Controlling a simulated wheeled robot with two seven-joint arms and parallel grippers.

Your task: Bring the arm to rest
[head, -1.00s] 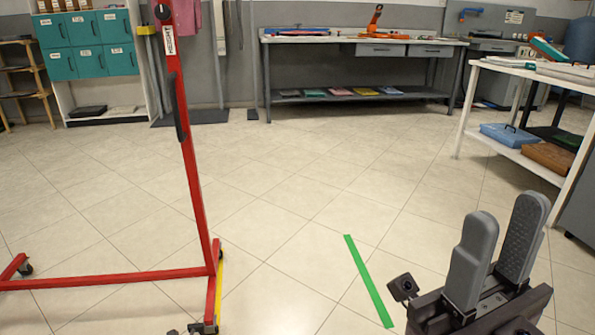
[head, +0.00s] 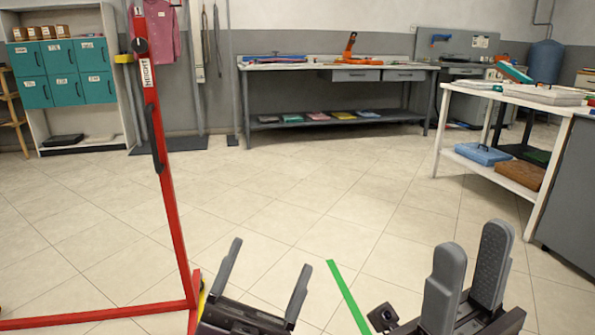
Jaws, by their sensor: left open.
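My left gripper (head: 270,256) is at the bottom centre of the head view. Its two thin grey fingers stand wide apart, with only floor between them. My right gripper (head: 471,245) is at the bottom right. Its two thick grey fingers point up with a gap between them, and the textured inner pad of one shows. It holds nothing. Both grippers are apart from the furniture; most of both arms is out of view.
A green floor strip (head: 346,295) lies between the grippers. A grey workbench (head: 335,68) is at the back, a white table (head: 505,97) at right, teal lockers (head: 62,72) back left. The middle floor is clear.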

